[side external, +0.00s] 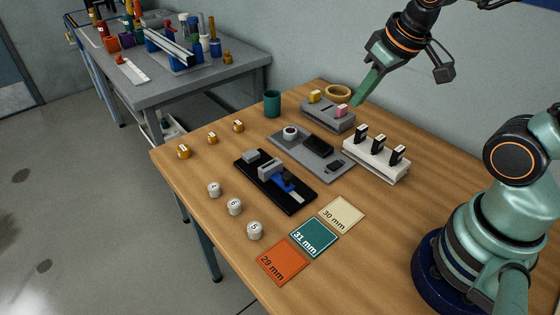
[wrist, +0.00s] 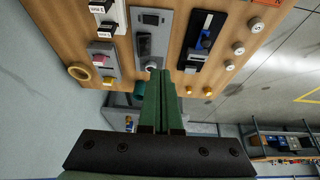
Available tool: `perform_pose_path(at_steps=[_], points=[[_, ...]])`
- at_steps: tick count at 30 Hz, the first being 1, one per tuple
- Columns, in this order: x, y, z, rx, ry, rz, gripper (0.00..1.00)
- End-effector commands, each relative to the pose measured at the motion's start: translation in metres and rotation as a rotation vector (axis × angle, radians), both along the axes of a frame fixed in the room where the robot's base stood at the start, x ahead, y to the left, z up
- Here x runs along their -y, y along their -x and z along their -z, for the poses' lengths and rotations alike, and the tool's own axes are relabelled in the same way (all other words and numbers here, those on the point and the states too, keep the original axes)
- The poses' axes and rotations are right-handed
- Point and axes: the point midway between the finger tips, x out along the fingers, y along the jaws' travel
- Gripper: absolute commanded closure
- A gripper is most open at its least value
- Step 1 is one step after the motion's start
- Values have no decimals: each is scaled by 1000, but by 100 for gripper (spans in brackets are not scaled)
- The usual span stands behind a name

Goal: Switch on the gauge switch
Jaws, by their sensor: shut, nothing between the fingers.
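No switch is plainly labelled. A grey plate (side external: 281,148) on the wooden table carries a white round knob (side external: 290,131), a black block (side external: 318,146) and a small dark part (side external: 335,165); the plate also shows in the wrist view (wrist: 145,50). Behind it is a grey box (side external: 336,124) with a yellow piece (side external: 314,96) and a pink piece (side external: 341,110) on top. I cannot tell which part is the gauge switch. My gripper (side external: 359,102) is shut and empty, in the air above the back of the table. In the wrist view its fingertips (wrist: 161,72) overlap the plate's knob end.
A white rack (side external: 370,164) with black labelled pieces stands right of the plate. A black fixture (side external: 263,181) with blue parts is in front. A green cup (side external: 272,104) and a tan ring (side external: 338,92) stand behind. White discs, brass pieces and colored mm cards lie nearby.

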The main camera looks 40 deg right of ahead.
Motion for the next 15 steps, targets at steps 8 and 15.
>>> perform_pose_path(at_steps=[8, 15], points=[[21, -16, 46, -104, 13, 9, 100], [29, -21, 65, -141, 16, 9, 100]])
